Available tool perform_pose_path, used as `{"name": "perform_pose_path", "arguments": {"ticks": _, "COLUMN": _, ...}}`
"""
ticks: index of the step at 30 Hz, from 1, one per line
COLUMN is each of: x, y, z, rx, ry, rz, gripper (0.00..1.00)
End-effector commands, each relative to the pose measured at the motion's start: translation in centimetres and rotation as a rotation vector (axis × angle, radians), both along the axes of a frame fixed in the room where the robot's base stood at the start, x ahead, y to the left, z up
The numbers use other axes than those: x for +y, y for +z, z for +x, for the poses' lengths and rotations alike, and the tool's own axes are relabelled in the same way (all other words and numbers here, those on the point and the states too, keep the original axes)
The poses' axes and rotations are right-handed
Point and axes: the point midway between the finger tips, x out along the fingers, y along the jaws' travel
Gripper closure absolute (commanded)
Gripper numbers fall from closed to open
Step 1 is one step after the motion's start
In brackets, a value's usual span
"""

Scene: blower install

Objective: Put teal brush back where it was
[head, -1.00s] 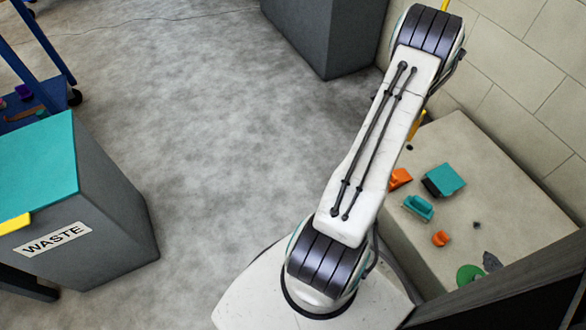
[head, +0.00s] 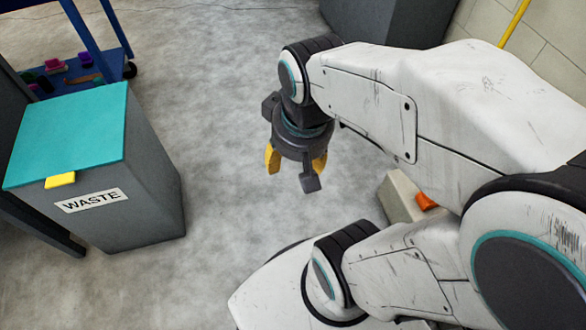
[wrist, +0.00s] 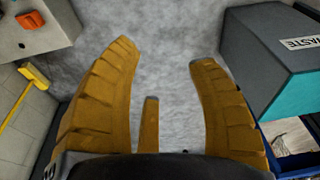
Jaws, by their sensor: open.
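No teal brush can be made out in the current views. My gripper (head: 297,165) hangs pointing down over the bare grey floor, left of the pale low block (head: 402,205). Its yellow fingers are spread, with nothing between them; the wrist view also shows the open fingers (wrist: 163,58) with only floor beyond. An orange piece (head: 425,201) lies on the block. My arm hides most of the block's top, where teal things showed earlier. A corner of the block shows in the wrist view (wrist: 42,22).
A grey waste bin (head: 150,195) with a teal lid (head: 70,135) stands at left. Behind it is a blue cart (head: 112,68) with several small coloured things. A yellow broom (wrist: 18,98) stands by the wall. Open floor lies between bin and block.

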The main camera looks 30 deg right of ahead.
Motion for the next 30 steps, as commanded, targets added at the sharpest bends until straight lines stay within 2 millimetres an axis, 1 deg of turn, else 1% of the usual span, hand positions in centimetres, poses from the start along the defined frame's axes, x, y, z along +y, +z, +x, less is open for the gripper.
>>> {"name": "perform_pose_path", "arguments": {"ticks": 1, "x": 0.6, "y": 0.0, "z": -0.7, "rx": -0.005, "ry": 0.050, "rz": -0.005, "gripper": 0.47}}
{"name": "perform_pose_path", "arguments": {"ticks": 3, "x": 1.1, "y": -0.1, "z": -1.4, "rx": -0.008, "ry": 0.097, "rz": -0.009, "gripper": 0.47}}
{"name": "perform_pose_path", "arguments": {"ticks": 6, "x": 1.5, "y": -0.2, "z": -2.0, "rx": -0.011, "ry": 0.136, "rz": -0.014, "gripper": 0.47}}
{"name": "perform_pose_path", "arguments": {"ticks": 20, "x": 1.6, "y": -0.2, "z": -2.2, "rx": -0.011, "ry": 0.149, "rz": -0.015, "gripper": 0.47}}
{"name": "perform_pose_path", "arguments": {"ticks": 23, "x": 1.6, "y": 0.5, "z": -2.1, "rx": -0.013, "ry": 0.150, "rz": -0.016, "gripper": 0.47}}
{"name": "perform_pose_path", "arguments": {"ticks": 26, "x": 1.5, "y": 1.7, "z": -2.0, "rx": -0.014, "ry": 0.152, "rz": -0.017, "gripper": 0.47}}
{"name": "perform_pose_path", "arguments": {"ticks": 30, "x": 1.4, "y": 4.3, "z": -1.9, "rx": -0.017, "ry": 0.158, "rz": -0.020, "gripper": 0.47}}
